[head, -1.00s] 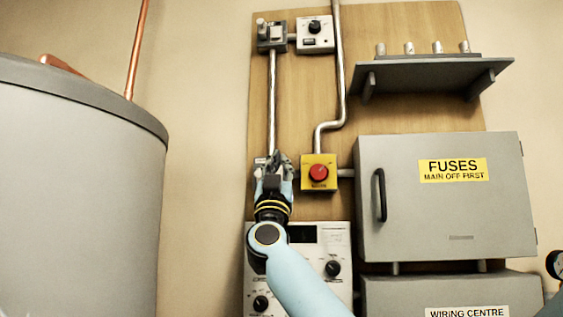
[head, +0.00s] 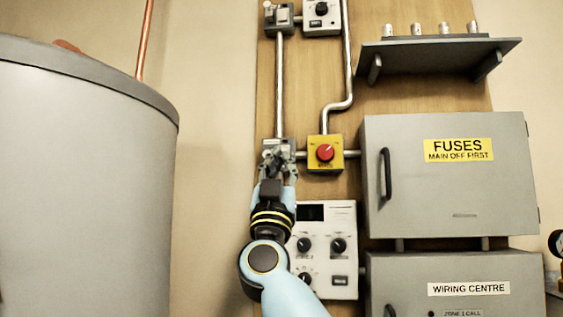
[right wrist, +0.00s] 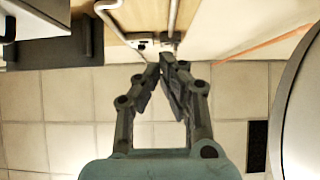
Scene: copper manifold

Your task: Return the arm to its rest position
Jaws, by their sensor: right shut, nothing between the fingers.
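My right gripper (head: 279,160) is in front of the wooden board in the head view, left of the yellow box with the red knob. Its fingers overlap a small grey switch box (head: 270,146) at the lower end of a vertical conduit; I cannot tell from the head view how far apart they are. In the right wrist view the gripper (right wrist: 167,62) has its fingertips together with nothing between them. My left gripper is not in view.
The yellow box (head: 325,153) with a red knob is close to the right of the gripper. A white control panel (head: 326,274) is below. The grey fuse cabinet (head: 450,195) and a shelf (head: 440,46) are to the right. A large grey cylinder (head: 85,190) stands left.

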